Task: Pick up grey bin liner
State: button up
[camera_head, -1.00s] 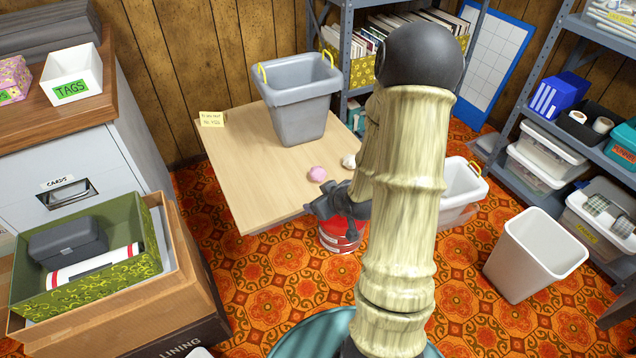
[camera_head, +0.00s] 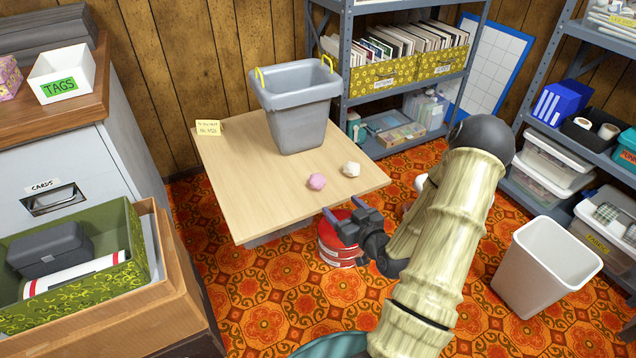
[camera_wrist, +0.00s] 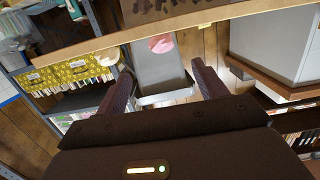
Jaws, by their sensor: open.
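The grey bin liner (camera_head: 297,112) is an open-topped tapered tub with yellow handles. It stands upright at the back of the light wooden table (camera_head: 237,178), near the wall. It also shows in the wrist view (camera_wrist: 158,72), beyond and between my fingers. My gripper (camera_head: 342,209) is open and empty, at the table's front right edge above a red tin (camera_head: 335,243). The gripper is apart from the liner, with the table's front part between them. My gripper's two fingers also show in the wrist view (camera_wrist: 161,72).
A pink lump (camera_head: 316,181) and a white lump (camera_head: 351,169) lie on the table in front of the liner. A yellow note (camera_head: 208,128) stands at the left edge. Metal shelving (camera_head: 344,80) rises close behind right. A white bin (camera_head: 545,268) stands on the floor.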

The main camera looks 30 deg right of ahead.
aim_at(322, 186)
jog(key=w+b, duration=0.1)
jog(key=w, duration=0.2)
jog(key=w+f+b, duration=0.1)
jog(key=w+b, duration=0.1)
jog(key=w, duration=0.1)
jog(key=w+b, duration=0.1)
jog(key=w, duration=0.3)
jog(key=shift+a+f+b, duration=0.25)
jog(key=shift+f+b, duration=0.05)
jog(key=shift+f, duration=0.1)
jog(key=shift+w+r, duration=0.1)
jog(key=shift+w, duration=0.4)
jog(key=shift+w, duration=0.15)
jog(key=shift+w+f+b, duration=0.2)
jog(key=shift+w+b, duration=0.05)
jog(key=shift+b, duration=0.25)
jog(key=w+b, duration=0.1)
jog(key=w, duration=0.1)
jog(key=w+b, duration=0.2)
jog(key=shift+a+f, duration=0.15)
jog(key=shift+f, duration=0.05)
jog(key=shift+w+r, duration=0.1)
jog(key=shift+w, duration=0.1)
